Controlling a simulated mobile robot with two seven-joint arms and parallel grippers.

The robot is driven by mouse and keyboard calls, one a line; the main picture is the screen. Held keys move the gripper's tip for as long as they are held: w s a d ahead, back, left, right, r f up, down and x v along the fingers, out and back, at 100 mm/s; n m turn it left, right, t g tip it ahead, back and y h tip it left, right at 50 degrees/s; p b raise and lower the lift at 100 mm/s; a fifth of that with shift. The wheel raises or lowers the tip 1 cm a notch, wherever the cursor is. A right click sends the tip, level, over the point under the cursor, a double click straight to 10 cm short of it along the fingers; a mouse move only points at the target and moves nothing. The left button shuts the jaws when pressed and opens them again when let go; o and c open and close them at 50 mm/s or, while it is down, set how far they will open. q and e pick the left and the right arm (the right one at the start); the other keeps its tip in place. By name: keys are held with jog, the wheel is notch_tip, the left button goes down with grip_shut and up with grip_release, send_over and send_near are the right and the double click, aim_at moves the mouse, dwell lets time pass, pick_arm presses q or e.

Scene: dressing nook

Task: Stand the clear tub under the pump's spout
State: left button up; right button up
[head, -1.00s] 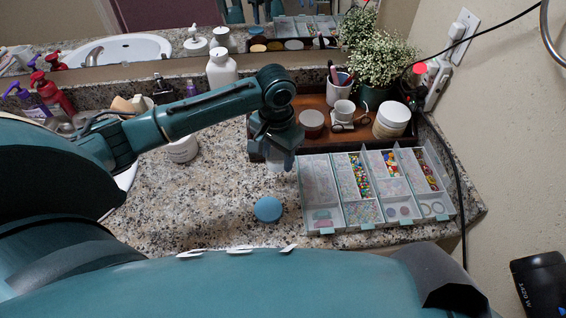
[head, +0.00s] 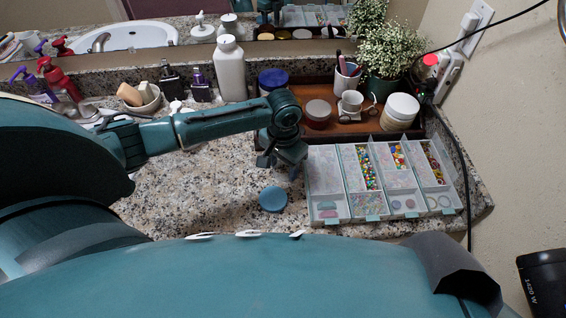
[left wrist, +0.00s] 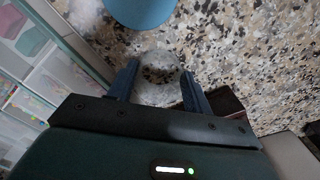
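The clear tub (left wrist: 160,76) shows in the left wrist view between the two fingers of my left gripper (left wrist: 161,82), with the granite seen through it. The fingers are spread, one on each side of it; any gap to its wall is very small. In the head view my left gripper (head: 281,170) points down at the counter beside the bead organizer, and it hides the tub. A small white part (head: 175,107) shows above my left forearm and may be the pump's top; the rest is hidden. My right gripper is not in view.
A blue lid (head: 273,199) lies on the counter in front of the gripper. The bead organizer (head: 325,207) is close on the right, a wooden tray (head: 333,125) behind. A tall white bottle (head: 230,72) stands at the back. Counter left of the lid is clear.

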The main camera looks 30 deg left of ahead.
pick_arm(q)
jog(key=o, duration=0.4)
